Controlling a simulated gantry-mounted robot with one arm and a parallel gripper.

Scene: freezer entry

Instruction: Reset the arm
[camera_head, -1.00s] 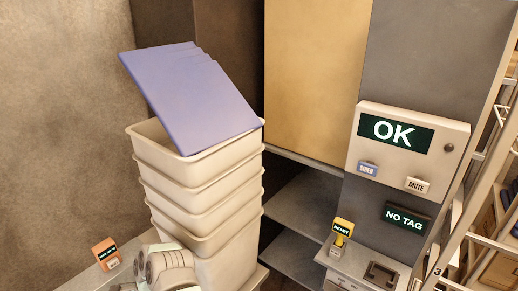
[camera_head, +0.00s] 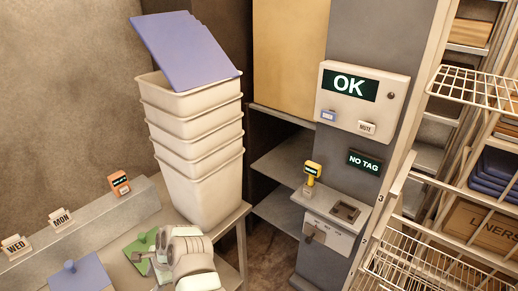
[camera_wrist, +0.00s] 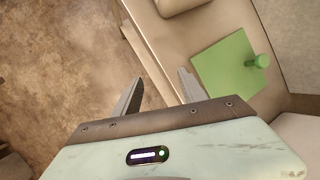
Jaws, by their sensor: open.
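My gripper (camera_wrist: 160,77) shows in the wrist view with its two grey fingers spread apart and nothing between them. It hangs above the floor beside the edge of a bench. A green square lid with a round knob (camera_wrist: 222,72) lies on that bench, to the right of the fingers. In the head view, part of my pale arm covers the bench front, next to the green lid (camera_head: 138,250). The fingers cannot be made out there.
A stack of white bins (camera_head: 190,130) with blue lids (camera_head: 185,48) leaning on top stands on the bench. A blue lid with a knob (camera_head: 78,275) lies at the front left. The OK panel (camera_head: 363,100), yellow handheld device (camera_head: 312,172) and wire shelves (camera_head: 475,88) are at the right.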

